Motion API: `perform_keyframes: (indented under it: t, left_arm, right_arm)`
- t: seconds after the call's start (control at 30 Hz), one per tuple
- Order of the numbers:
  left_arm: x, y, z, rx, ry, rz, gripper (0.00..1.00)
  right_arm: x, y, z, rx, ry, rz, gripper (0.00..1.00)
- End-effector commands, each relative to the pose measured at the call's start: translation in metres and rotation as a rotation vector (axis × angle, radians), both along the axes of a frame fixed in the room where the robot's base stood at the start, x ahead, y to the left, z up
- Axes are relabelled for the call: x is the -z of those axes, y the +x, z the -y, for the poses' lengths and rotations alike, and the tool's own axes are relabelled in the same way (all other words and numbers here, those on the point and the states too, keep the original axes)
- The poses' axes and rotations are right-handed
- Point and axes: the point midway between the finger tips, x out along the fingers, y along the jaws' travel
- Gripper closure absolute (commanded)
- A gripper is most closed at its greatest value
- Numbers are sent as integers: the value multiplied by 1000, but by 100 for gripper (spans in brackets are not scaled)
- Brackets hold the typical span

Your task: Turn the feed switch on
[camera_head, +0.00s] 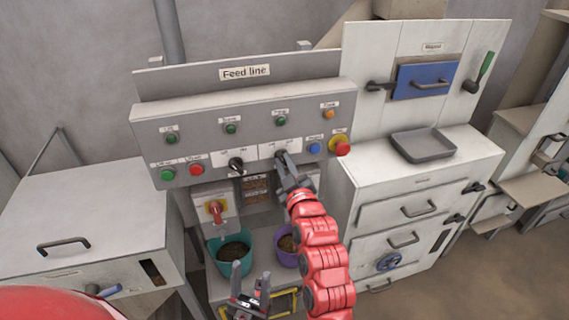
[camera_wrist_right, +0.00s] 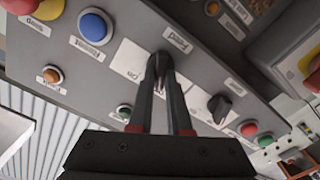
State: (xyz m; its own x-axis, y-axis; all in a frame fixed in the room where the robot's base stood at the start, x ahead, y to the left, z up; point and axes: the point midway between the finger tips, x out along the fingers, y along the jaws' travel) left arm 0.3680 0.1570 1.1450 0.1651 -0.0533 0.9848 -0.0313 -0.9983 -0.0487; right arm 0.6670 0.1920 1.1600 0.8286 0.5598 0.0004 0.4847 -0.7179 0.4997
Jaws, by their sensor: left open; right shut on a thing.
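The feed switch (camera_head: 280,154) is a dark rotary knob on a white plate on the grey "Feed line" panel. My right gripper (camera_head: 287,165) reaches up to it from below. In the right wrist view its fingers (camera_wrist_right: 161,75) are shut on the feed switch (camera_wrist_right: 160,61), beneath a label that appears to read "Feed". The fingers cover most of the knob, so I cannot tell which way it points. My left gripper (camera_head: 250,293) is open and empty, low in front of the machine, below the bowls.
A second black knob (camera_head: 236,165) sits left of the feed switch; it also shows in the wrist view (camera_wrist_right: 219,107). A red emergency button (camera_head: 341,147) and blue button (camera_head: 314,148) are to the right. A teal bowl (camera_head: 234,266) and purple bowl (camera_head: 286,259) stand below.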

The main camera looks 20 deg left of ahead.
Motion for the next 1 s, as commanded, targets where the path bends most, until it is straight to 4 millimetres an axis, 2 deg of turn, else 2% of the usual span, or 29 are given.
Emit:
perform_keyframes:
  t: [0.27,0.47,1.0]
  left_arm:
    - [2,0,0,0,0,0,45]
    - [11,0,0,0,0,0,45]
    - [50,0,0,0,0,0,45]
  right_arm:
    - [1,0,0,0,7,-5,100]
    - [3,1,1,1,59,-40,100]
    - [4,2,3,1,436,-298,100]
